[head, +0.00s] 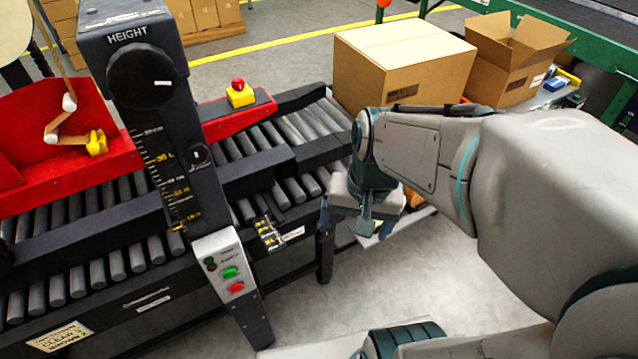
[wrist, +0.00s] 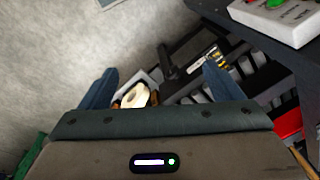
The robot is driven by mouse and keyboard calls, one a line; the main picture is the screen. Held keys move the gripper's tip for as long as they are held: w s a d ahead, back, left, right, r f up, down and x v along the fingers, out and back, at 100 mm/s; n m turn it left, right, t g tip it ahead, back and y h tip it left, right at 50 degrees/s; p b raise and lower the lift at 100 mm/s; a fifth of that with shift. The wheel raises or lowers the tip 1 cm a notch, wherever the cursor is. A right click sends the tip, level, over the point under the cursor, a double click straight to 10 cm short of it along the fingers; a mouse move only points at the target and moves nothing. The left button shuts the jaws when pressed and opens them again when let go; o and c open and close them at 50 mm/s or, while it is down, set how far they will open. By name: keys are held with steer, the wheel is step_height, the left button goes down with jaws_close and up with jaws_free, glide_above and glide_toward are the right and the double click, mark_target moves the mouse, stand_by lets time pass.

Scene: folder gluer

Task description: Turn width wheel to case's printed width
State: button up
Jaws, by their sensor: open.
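My gripper (head: 362,222) is in the middle of the head view, low beside the conveyor's right end. In the wrist view its two blue fingers (wrist: 160,85) are spread apart with nothing held between them. No width wheel can be clearly made out; a dark post-like part (wrist: 168,65) shows beyond the fingers. A yellow-and-black scale strip (head: 268,234) sits on the conveyor's near side, and also shows in the wrist view (wrist: 215,60). The closed cardboard case (head: 385,60) stands behind my arm; its dark printed mark is too small to read.
A column with a black HEIGHT wheel (head: 142,76) and scale stands at left. Its control box (head: 228,270) has green and red buttons. An open carton (head: 510,55) stands at back right. A cream roll (wrist: 135,95) lies beyond the fingers. Floor in front is clear.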

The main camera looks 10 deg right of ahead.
step_height(320, 180, down, 15)
steer(key=a+m+g+y+b, duration=0.35)
steer(key=m+y+b, duration=0.2)
steer(key=m, duration=0.55)
steer(key=n+t+y+b, duration=0.2)
steer(key=n+t+b, duration=1.85)
steer(key=t, duration=0.25)
glide_toward(327, 238)
steer(key=shift+n, duration=0.45)
steer(key=b+x, duration=0.1)
steer(key=x, duration=1)
steer(key=shift+w+a+r, duration=0.1)
steer(key=shift+w+r, duration=0.1)
steer(key=shift+w, duration=0.05)
steer(key=c, duration=1)
